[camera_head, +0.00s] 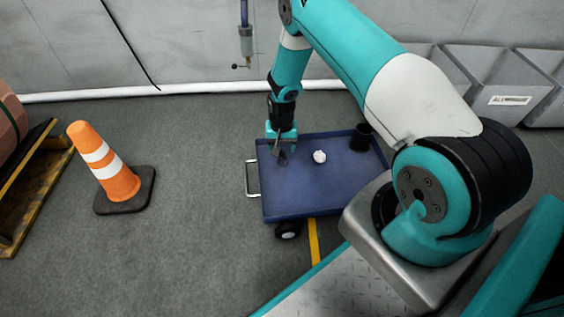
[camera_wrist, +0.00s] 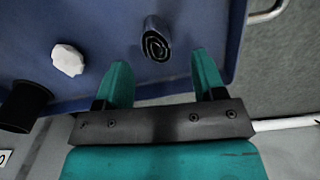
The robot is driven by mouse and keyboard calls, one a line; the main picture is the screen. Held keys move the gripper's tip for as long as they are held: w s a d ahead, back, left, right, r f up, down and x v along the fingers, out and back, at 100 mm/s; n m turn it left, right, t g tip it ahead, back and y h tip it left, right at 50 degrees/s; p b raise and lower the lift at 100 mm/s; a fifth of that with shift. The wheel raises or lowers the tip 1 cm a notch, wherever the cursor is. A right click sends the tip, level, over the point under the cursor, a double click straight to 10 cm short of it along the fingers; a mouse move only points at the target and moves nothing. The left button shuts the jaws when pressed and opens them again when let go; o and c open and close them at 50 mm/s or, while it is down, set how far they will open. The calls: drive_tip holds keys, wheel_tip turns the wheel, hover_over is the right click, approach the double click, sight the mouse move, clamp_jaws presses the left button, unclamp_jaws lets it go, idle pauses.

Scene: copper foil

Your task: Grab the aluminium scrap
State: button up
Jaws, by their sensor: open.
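My gripper (camera_head: 282,141) points down over the left part of the blue cart tray (camera_head: 312,190). In the wrist view its two teal fingers (camera_wrist: 161,62) are apart, with nothing held between them. A dark rolled piece with a spiral end (camera_wrist: 156,42) lies on the tray just beyond the fingertips, roughly in line with the gap. A white crumpled lump (camera_wrist: 68,60) lies to its left in the wrist view. In the head view the lump (camera_head: 320,156) is right of my gripper. I cannot tell for sure which of these is the aluminium scrap.
A black cup (camera_head: 361,137) stands at the tray's back right corner. An orange cone (camera_head: 103,160) stands on the floor at left, near a yellow pallet (camera_head: 38,182). Grey bins (camera_head: 492,82) line the back right. The floor between cone and cart is clear.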

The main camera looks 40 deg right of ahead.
sight(282, 154)
drive_tip(key=f+b, duration=0.4)
drive_tip(key=f, duration=0.1)
drive_tip(key=shift+w+d, duration=0.1)
drive_tip(key=shift+d, duration=0.15)
drive_tip(key=c, duration=1)
